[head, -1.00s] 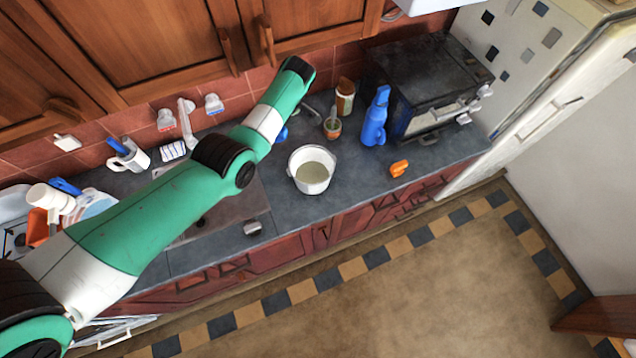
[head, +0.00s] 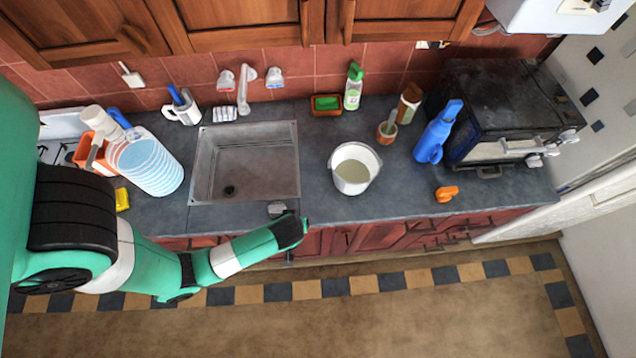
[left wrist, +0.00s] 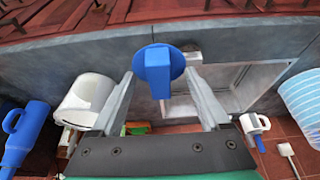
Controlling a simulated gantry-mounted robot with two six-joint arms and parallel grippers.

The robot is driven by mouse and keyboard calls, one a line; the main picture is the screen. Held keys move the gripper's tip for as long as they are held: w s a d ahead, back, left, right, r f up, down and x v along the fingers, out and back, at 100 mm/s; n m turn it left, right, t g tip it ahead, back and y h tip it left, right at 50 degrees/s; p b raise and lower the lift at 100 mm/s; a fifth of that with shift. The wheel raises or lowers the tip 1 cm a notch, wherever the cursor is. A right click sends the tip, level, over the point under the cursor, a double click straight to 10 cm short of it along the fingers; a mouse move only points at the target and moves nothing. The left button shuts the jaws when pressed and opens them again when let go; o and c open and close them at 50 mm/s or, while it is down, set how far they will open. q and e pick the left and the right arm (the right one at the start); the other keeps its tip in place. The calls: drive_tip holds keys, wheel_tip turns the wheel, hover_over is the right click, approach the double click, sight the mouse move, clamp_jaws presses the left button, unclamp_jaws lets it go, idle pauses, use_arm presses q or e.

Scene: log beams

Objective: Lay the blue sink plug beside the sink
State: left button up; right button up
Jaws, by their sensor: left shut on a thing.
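The blue sink plug (left wrist: 158,70) has a round disc and a blocky handle. My left gripper (left wrist: 160,82) is shut on the plug's handle. In the left wrist view the plug is over the counter's front part, between the sink and the white bucket. I cannot tell whether it touches the counter. In the head view my left forearm's tip hides both the gripper and the plug. The sink (head: 246,168) is a grey basin left of the bucket; it also shows in the left wrist view (left wrist: 235,85). My right gripper is not in view.
A white bucket (head: 353,170) stands right of the sink. A small grey object (head: 277,210) sits at the sink's front right corner. A blue bottle (head: 436,135) and an orange item (head: 446,193) are further right.

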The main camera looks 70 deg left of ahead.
use_arm(q)
drive_tip(key=shift+s, duration=0.2)
drive_tip(key=w+a+f+b, duration=0.1)
drive_tip(key=w+a+f, duration=0.1)
drive_tip(key=w+f, duration=0.1)
drive_tip(key=w+a+f+b, duration=0.2)
drive_tip(key=w+a+f, duration=0.1)
drive_tip(key=w, duration=0.1)
drive_tip(key=w+a+f+b, duration=0.2)
drive_tip(key=w+a+f, duration=0.1)
drive_tip(key=w, duration=0.1)
drive_tip(key=shift+a+f, duration=0.1)
drive_tip(key=shift+f, duration=0.2)
drive_tip(key=shift+w+a+f+b, duration=0.1)
drive_tip(key=shift+f+b, duration=0.65)
drive_tip(key=shift+f, duration=0.95)
drive_tip(key=shift+f, duration=0.1)
drive_tip(key=o, duration=1.2)
drive_tip(key=p+v, duration=0.4)
drive_tip(key=v, duration=0.8)
drive_tip(key=shift+p, duration=0.35)
